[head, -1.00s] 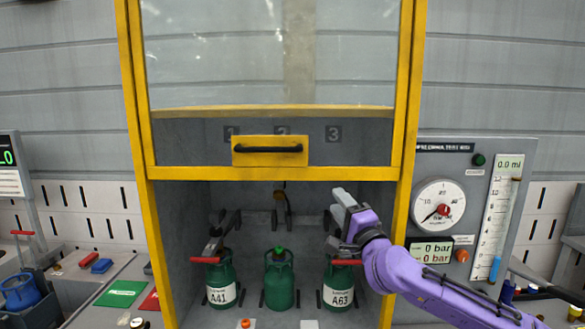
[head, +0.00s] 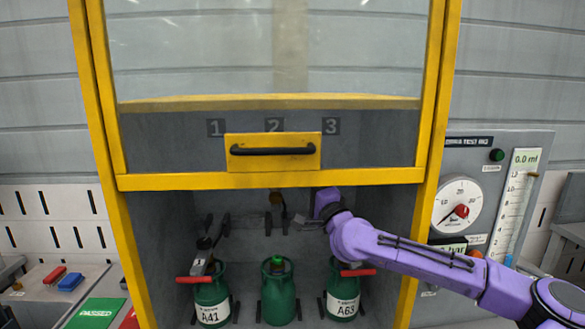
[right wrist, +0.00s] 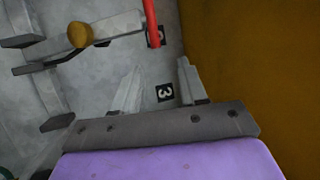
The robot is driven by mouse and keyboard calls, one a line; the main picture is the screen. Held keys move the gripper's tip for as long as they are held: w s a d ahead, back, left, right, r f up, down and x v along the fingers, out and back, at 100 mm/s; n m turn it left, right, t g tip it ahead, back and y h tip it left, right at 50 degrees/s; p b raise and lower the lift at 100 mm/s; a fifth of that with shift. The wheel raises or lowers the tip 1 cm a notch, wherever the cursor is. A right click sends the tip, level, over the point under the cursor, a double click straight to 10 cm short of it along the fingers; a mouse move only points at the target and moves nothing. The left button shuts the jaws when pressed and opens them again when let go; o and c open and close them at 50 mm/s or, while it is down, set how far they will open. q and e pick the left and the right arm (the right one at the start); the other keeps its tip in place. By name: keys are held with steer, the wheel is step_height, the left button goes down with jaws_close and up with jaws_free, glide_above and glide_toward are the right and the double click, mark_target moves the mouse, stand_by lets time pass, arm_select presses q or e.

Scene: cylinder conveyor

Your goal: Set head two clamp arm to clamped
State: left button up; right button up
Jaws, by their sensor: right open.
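The head two clamp arm (head: 283,213) stands at the back wall above the middle cylinder (head: 279,292), with a brass knob (head: 276,198) at its top. It is apart from that cylinder, whose green valve top is uncovered. My right gripper (head: 303,221) is open and empty, just right of this arm, fingers towards it. In the right wrist view the spread fingers (right wrist: 157,82) have nothing between them. The brass knob (right wrist: 80,35) and a red bar (right wrist: 151,22) lie beyond the fingers; I cannot tell which head the bar belongs to. My left gripper is out of view.
Red-handled clamp bars lie at the left cylinder A41 (head: 212,303) and the right cylinder A63 (head: 342,291). The yellow-framed guard (head: 270,181) is raised above the opening. A gauge panel (head: 497,165) stands right. A green card (head: 98,313) lies left.

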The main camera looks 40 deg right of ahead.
steer(key=a+p+x, duration=0.1)
steer(key=x, duration=0.6)
steer(key=shift+w+d+p, duration=0.4)
steer(key=shift+d, duration=0.05)
steer(key=shift+f, duration=0.15)
steer(key=shift+w+f, duration=0.1)
steer(key=shift+w, duration=0.05)
jaws_close()
